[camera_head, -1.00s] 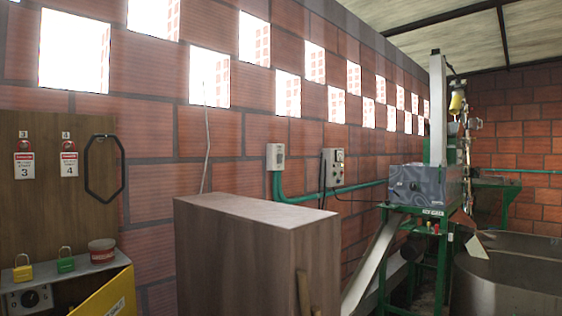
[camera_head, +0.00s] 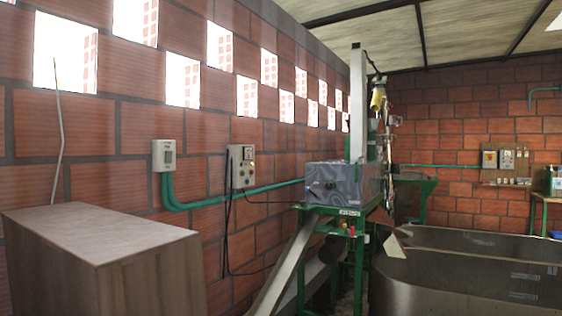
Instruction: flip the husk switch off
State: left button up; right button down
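Several electrical boxes are in view, and no label is readable that marks one as the husk switch. A small grey switch box (camera_head: 164,155) is on the brick wall at the left, with a green conduit below it. A grey control panel (camera_head: 242,166) with several knobs or buttons is just to its right. Neither of my grippers is in view.
A wooden cabinet (camera_head: 110,262) stands at the lower left. A grey machine (camera_head: 333,185) on a green frame with a metal chute (camera_head: 284,270) stands in the middle. A large tank (camera_head: 450,277) fills the lower right. A green table (camera_head: 543,199) is at the right edge.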

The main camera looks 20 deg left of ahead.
aim_at(167, 153)
jog(key=i+l+z, duration=0.15)
jog(key=i+z, duration=0.55)
jog(key=i+u, duration=0.35)
jog(key=i+l+u, duration=0.2)
jog(key=i+u, duration=0.3)
jog(key=u, duration=0.3)
jog(key=i+u, duration=0.15)
jog(key=u, duration=0.25)
jog(key=i+u, duration=0.1)
jog(key=u, duration=0.35)
jog(key=i+l+u, duration=0.15)
jog(key=u, duration=0.3)
jog(key=i+l+u, duration=0.1)
jog(key=u, duration=0.35)
jog(key=i+l+u, duration=0.1)
jog(key=u, duration=0.3)
jog(key=i+l+u, duration=0.15)
jog(key=u, duration=0.25)
jog(key=i+l+u, duration=0.2)
jog(key=u, duration=0.15)
jog(key=i+l+u, duration=0.1)
jog(key=l+u, duration=0.15)
jog(key=u, duration=0.15)
